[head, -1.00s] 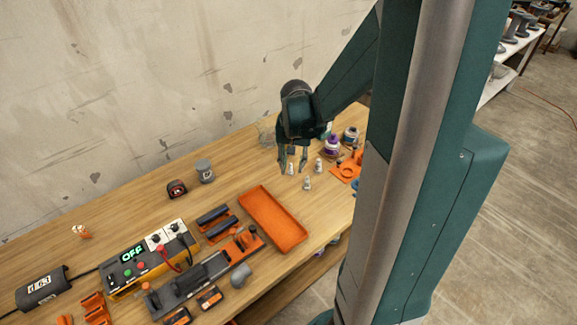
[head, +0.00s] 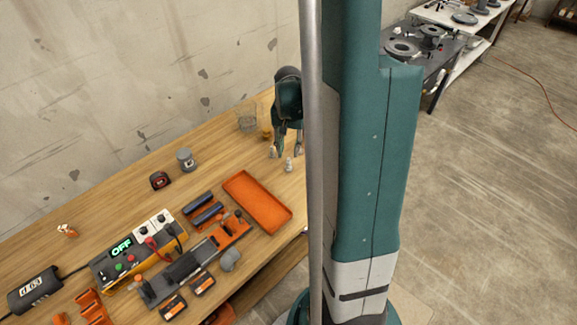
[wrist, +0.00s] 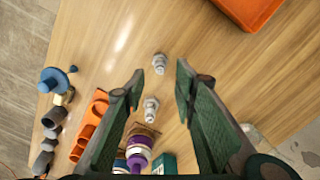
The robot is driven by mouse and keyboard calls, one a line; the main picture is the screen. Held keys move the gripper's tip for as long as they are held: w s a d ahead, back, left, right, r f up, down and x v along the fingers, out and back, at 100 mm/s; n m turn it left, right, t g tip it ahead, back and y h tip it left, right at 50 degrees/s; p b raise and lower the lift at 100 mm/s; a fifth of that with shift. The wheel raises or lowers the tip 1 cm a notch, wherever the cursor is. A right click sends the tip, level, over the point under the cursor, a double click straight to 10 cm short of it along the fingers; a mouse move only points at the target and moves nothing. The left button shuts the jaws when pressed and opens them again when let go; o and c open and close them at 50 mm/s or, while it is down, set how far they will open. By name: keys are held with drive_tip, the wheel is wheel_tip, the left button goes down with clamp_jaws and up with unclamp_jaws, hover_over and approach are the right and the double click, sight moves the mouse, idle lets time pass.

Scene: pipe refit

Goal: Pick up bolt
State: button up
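My gripper (head: 287,152) is open above the far right of the wooden table, fingers pointing down. In the wrist view its two fingertips (wrist: 160,72) are spread with nothing between the pads. One pale metal bolt (wrist: 160,63) stands on the table just beyond the fingertips, roughly centred on the gap. A second similar bolt (wrist: 151,106) shows nearer, between the fingers in the picture. In the head view one bolt (head: 289,164) stands just below and in front of the gripper. My column hides the table to the right of it.
An orange tray (head: 258,202) lies left of the gripper; it also shows in the wrist view (wrist: 247,8). Purple-and-white bottles (wrist: 138,154) and an orange holder (wrist: 90,123) stand near the bolts. A grey cup (head: 185,160) and a wire basket (head: 247,120) stand toward the wall.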

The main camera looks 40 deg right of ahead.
sight(289, 159)
drive_tip(key=shift+f, duration=0.1)
drive_tip(key=shift+f, duration=1.2)
drive_tip(key=shift+f, duration=0.1)
drive_tip(key=shift+f+b, duration=0.7)
drive_tip(key=shift+f, duration=1.8)
clamp_jaws()
